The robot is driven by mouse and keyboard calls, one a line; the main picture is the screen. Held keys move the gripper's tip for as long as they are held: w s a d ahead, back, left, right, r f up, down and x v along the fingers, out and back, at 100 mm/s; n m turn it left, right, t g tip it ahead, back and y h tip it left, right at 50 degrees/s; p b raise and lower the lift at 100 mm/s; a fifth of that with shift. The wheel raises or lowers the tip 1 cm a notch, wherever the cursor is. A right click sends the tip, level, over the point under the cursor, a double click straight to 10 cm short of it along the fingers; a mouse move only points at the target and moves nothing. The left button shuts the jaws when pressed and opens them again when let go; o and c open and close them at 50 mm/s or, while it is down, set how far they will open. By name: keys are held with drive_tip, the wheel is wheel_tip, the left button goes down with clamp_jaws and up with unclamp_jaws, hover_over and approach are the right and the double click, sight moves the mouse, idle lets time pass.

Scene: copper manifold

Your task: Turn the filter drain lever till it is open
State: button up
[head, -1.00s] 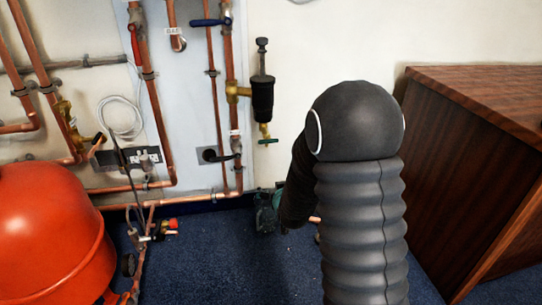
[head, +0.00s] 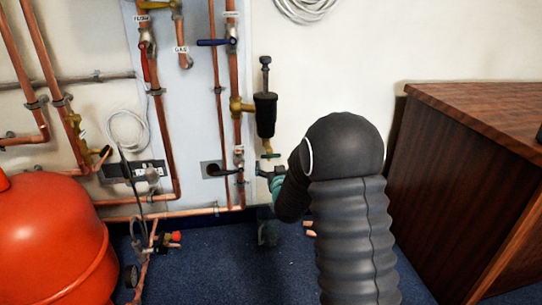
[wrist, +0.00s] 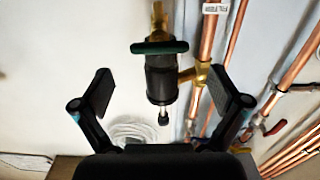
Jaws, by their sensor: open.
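The black filter (head: 265,114) hangs on the wall pipework, with a brass drain outlet below it and a green drain lever (head: 270,155) at its bottom. The lever lies crosswise to the outlet. My gripper (head: 264,172) is just below the lever in the head view, partly hidden by my arm. In the wrist view, which appears upside down, the green lever (wrist: 160,47) lies flat across the brass outlet above the filter body (wrist: 161,80). My gripper (wrist: 161,76) is open there, one finger on each side, apart from the lever.
Copper pipes (head: 237,70) run close on the left, with a blue lever valve (head: 212,42) higher up. A red vessel (head: 50,240) stands at the lower left. A wooden cabinet (head: 470,180) stands at the right.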

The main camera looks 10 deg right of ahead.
sight(271, 156)
drive_tip(key=shift+w, duration=3.05)
drive_tip(key=c, duration=1.2)
